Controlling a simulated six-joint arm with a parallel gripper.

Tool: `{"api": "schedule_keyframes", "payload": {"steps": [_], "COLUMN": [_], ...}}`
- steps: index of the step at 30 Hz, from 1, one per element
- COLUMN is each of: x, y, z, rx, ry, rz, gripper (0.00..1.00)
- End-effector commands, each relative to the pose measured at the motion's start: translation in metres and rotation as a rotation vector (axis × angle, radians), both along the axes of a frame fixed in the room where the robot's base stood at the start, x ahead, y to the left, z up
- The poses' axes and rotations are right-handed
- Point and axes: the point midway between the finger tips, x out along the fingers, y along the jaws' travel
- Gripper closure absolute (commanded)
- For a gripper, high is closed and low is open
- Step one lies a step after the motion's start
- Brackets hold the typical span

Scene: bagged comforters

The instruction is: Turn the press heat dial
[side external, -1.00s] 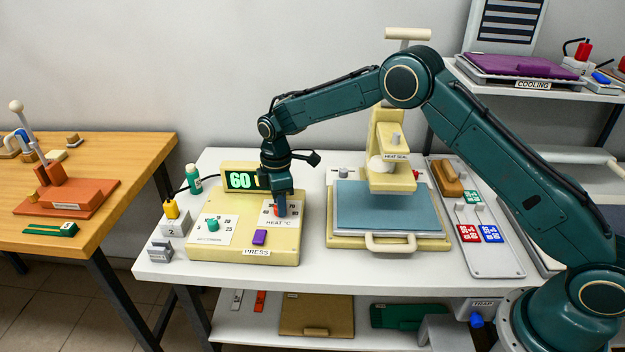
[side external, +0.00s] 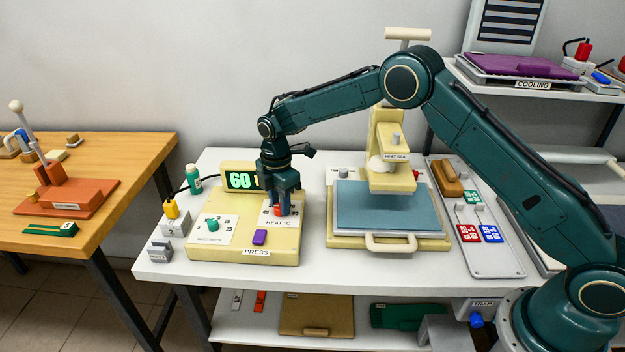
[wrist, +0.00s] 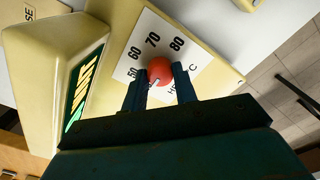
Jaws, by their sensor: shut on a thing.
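The press control box (side external: 285,247) is cream and stands on the white table. Its red heat dial (side external: 281,211) sits on a white plate marked "HEAT °C". In the wrist view the red dial (wrist: 159,70) shows between my fingers, with the numbers 60, 70 and 80 around it. Its white pointer mark faces the lower left of that view. My gripper (side external: 281,206) points down over the plate and is shut on the dial.
A teal dial (side external: 212,224) and a purple button (side external: 259,237) sit close by on the same box. A green bottle (side external: 193,180) stands behind left. The heat-seal press (side external: 391,241) with its blue pad stands to the right.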

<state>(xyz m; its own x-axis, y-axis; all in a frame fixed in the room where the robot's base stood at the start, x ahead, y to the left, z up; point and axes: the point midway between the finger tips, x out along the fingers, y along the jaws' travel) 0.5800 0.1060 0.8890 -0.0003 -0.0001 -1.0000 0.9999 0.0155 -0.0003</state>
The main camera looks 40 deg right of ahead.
Motion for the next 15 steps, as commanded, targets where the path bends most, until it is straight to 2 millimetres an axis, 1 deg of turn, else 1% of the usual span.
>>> {"api": "schedule_keyframes", "payload": {"steps": [4, 5, 6, 7, 8, 15], "x": [0.0005, 0.0005, 0.0004, 0.0004, 0.0004, 0.0002], "y": [0.0004, 0.0004, 0.0004, 0.0004, 0.0004, 0.0002], "z": [0.0010, 0.0010, 0.0010, 0.0009, 0.0008, 0.0004], "rx": [0.001, 0.001, 0.001, 0.001, 0.001, 0.000], "ry": [-0.002, -0.002, -0.002, -0.002, -0.002, -0.001], "rz": [0.002, 0.002, 0.002, 0.001, 0.001, 0.000], "gripper": [0.94, 0.66, 0.58, 0.52, 0.50, 0.50]}}
